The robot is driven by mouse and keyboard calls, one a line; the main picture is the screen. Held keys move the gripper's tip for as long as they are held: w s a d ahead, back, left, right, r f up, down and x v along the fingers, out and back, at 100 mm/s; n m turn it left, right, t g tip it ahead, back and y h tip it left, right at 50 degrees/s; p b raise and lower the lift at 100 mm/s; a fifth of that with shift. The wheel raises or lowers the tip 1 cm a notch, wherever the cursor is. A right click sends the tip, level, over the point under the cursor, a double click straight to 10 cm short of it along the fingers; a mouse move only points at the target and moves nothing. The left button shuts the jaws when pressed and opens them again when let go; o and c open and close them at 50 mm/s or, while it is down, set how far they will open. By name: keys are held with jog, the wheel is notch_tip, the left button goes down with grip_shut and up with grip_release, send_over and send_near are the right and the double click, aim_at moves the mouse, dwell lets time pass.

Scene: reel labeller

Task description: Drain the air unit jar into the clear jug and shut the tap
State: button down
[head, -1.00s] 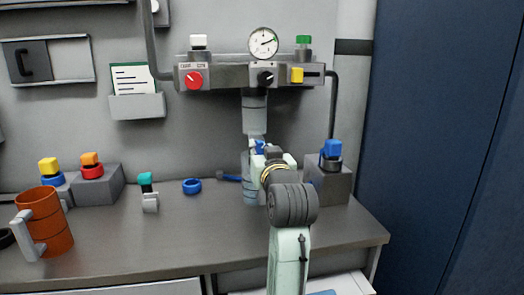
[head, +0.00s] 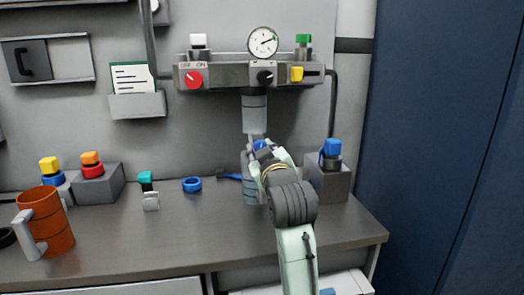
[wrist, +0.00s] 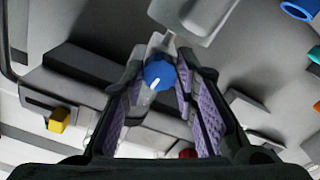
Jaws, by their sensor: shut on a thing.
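The air unit jar (head: 255,114) is a grey cylinder hanging under the air unit on the back wall. The blue tap knob (head: 259,146) is below it, partly hidden by my gripper (head: 264,151). In the wrist view the round blue knob (wrist: 159,75) with a white mark lies between the purple-padded fingers, which are shut on it. The clear jug (head: 249,188) stands on the bench below the jar, partly hidden by my arm. I cannot make out its liquid level or any flow.
The air unit (head: 228,76) carries a red knob, a black knob, a yellow block and a gauge (head: 263,42). A grey block with a blue cap (head: 331,149) stands close right of my gripper. A blue ring (head: 192,185) and orange mug (head: 45,222) are left. The front bench is mostly clear.

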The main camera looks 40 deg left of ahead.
jog(key=c, duration=1.3)
grip_release()
jog(key=v, duration=1.2)
